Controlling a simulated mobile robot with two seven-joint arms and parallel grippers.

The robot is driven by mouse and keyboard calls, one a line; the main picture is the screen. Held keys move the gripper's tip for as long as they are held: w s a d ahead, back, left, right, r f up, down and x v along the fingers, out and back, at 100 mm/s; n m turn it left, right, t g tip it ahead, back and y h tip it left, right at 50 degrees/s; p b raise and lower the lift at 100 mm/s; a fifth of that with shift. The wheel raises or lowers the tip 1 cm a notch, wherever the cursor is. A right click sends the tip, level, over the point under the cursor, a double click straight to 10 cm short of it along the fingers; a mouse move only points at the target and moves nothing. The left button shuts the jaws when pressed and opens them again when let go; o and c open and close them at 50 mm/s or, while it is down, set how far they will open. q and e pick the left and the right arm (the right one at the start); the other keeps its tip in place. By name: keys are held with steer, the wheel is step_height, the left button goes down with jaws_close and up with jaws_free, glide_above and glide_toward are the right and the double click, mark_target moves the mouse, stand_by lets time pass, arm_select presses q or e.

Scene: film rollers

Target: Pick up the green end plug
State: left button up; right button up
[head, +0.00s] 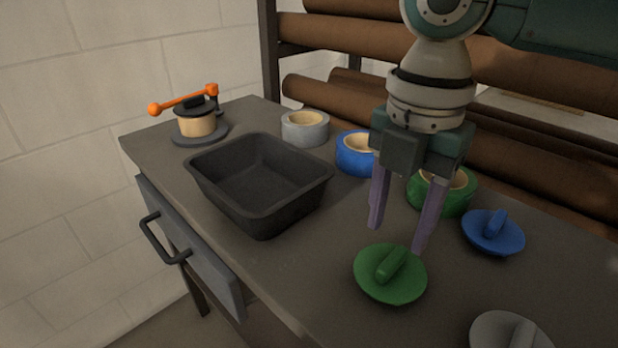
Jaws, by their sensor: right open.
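The green end plug (388,282) is a round disc with a raised bar handle. It lies handle up on the table near the front, right of centre, in the head view. My right gripper (396,238) points down just above and behind the plug, its two purple fingers apart and nothing between them. The fingertips appear close to the plug's far edge; I cannot tell how high they are above it. The plug is fully visible. My left gripper does not show.
A blue plug (508,238) and a grey plug (497,331) lie to the right. Green (455,199), blue (352,157) and grey (305,129) tape rolls stand behind. A black tray (262,219) is left, near a dispenser with an orange lever (184,99). Brown rolls fill the rack (330,102).

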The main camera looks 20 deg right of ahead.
mark_target(393, 258)
step_height(393, 258, down, 5)
steer(key=shift+s+d+r+b, duration=0.1)
steer(key=shift+s+d+b, duration=0.05)
steer(key=shift+b, duration=0.35)
jaws_close()
